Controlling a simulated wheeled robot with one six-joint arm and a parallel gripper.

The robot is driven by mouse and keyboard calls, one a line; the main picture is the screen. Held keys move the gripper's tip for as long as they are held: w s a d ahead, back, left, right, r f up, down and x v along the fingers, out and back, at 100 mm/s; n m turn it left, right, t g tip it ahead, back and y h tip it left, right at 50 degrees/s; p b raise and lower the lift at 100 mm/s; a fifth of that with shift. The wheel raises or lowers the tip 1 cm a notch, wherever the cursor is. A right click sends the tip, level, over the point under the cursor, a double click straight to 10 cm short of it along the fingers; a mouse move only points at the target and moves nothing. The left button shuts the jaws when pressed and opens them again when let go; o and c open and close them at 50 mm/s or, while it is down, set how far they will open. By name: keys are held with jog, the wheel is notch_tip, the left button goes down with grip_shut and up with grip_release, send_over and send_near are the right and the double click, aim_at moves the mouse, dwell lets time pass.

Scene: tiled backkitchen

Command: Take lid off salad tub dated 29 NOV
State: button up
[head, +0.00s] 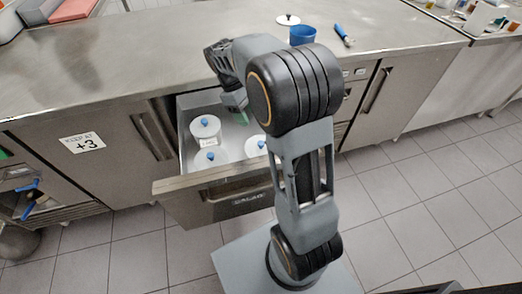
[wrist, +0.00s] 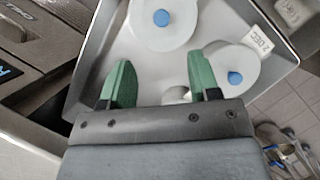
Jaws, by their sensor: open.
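An open steel drawer (head: 172,187) holds white-lidded tubs with blue knobs: a back-left tub (head: 204,130), a front-left tub (head: 206,163) and a right tub (head: 253,151) partly behind my arm. The back-left tub has a label too small to read. In the wrist view, one lid (wrist: 145,35) is at the top and another (wrist: 209,62) at right, beside a label (wrist: 260,39) that seems to read 2 DEC. A third pale shape shows low between the fingers, mostly hidden. I cannot read 29 NOV anywhere. My gripper (wrist: 159,68) is open and empty above the drawer.
On the steel counter (head: 150,60) stand a blue container (head: 302,36), a white lid with a dark knob (head: 288,19) and a blue-handled tool (head: 344,36). Red and grey blocks are at the far left. The counter's middle is clear. Drawer walls surround the tubs.

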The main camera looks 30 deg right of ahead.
aim_at(261, 142)
jog(key=b+x, duration=0.2)
jog(key=x, duration=0.9)
jog(key=shift+f, duration=0.4)
jog(key=shift+c, duration=0.5)
jog(key=c, duration=0.9)
